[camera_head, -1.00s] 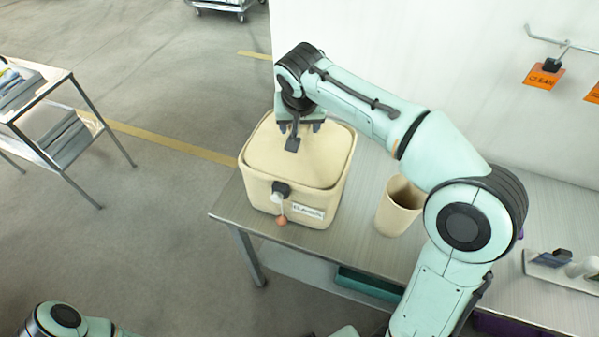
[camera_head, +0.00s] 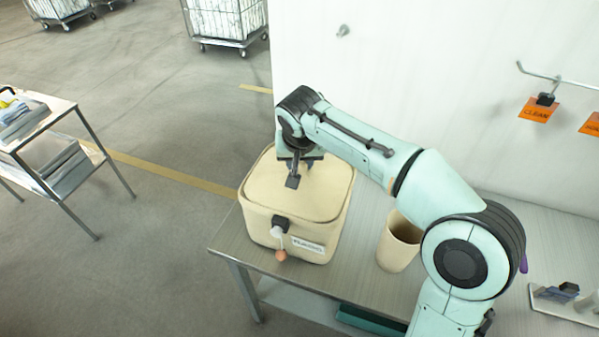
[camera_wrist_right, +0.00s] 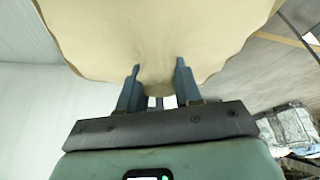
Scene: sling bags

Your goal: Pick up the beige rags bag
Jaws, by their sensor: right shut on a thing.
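The beige rags bag (camera_head: 297,195) is a boxy bag with a rounded lid, a white label and a dark clip with an orange-tipped pull on its front. It stands upright at the left end of the metal table (camera_head: 365,275). The fingertips are partly hidden in the head view. My left gripper is out of view.
A beige cup (camera_head: 399,242) stands on the table right of the bag. A white wall (camera_head: 420,70) rises behind, with orange tags (camera_head: 538,108) on a hook. A metal shelf cart (camera_head: 55,165) stands at the left. Open floor lies between cart and table.

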